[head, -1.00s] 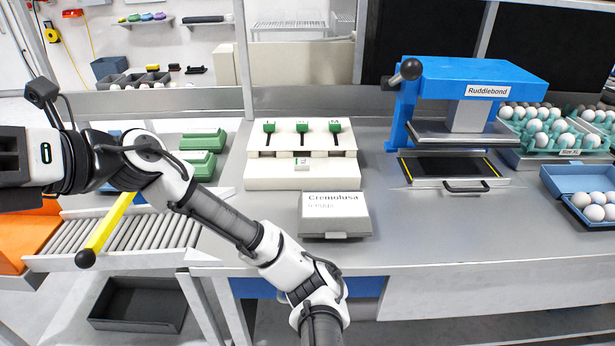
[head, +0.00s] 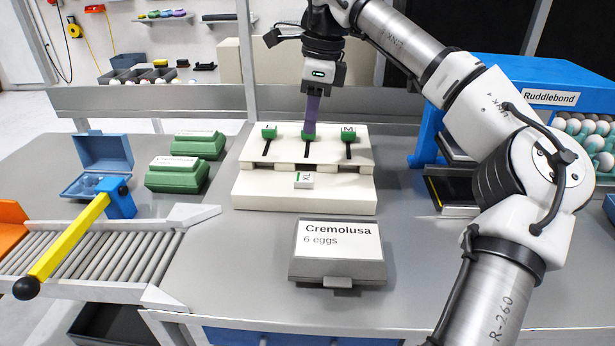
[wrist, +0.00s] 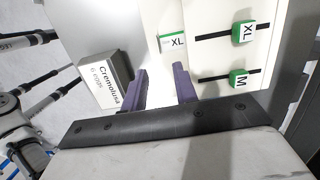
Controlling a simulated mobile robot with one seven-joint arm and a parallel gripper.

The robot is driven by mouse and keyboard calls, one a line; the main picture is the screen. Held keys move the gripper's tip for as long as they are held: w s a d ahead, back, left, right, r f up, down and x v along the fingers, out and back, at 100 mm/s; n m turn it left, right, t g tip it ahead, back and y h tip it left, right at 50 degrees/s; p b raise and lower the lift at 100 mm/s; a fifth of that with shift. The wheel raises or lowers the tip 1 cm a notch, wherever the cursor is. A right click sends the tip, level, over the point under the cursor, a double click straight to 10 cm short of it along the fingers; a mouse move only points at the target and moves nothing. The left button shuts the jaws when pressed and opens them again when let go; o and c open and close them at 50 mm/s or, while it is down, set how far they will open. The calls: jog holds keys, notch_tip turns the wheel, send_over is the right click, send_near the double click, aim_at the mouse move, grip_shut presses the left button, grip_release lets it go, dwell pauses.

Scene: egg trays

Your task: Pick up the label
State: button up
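The label (head: 303,180), a small white tag marked XL with a green strip, sits at the front of the white dispenser (head: 300,198). It also shows in the wrist view (wrist: 172,41), beyond the fingertips. My gripper (head: 310,132) has purple fingers and points down over the dispenser's middle green slider, behind and above the label. In the wrist view my gripper (wrist: 161,80) is open, with nothing between its fingers. The fingers partly hide the middle slider in the head view.
A grey Cremolusa egg box (head: 337,268) stands in front of the dispenser. Green cartons (head: 178,176), a blue open box (head: 98,170) and a roller conveyor (head: 100,262) are left. A blue Ruddlebond press (head: 500,72) is right, partly behind my arm.

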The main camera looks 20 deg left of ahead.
send_over(303, 188)
jog(key=d, duration=0.1)
jog(key=f, duration=0.8)
jog(key=shift+w, duration=0.4)
jog(key=shift+s+a+f, duration=0.1)
jog(key=shift+a+f, duration=0.05)
jog(key=shift+f, duration=0.75)
jog(key=shift+s+a+f, duration=0.1)
jog(key=shift+s+f, duration=0.05)
jog(key=shift+f, duration=0.75)
jog(key=shift+s+a+f, duration=0.1)
jog(key=shift+a+f, duration=0.05)
jog(key=shift+f, duration=0.75)
jog(key=shift+c, duration=0.3)
grip_shut()
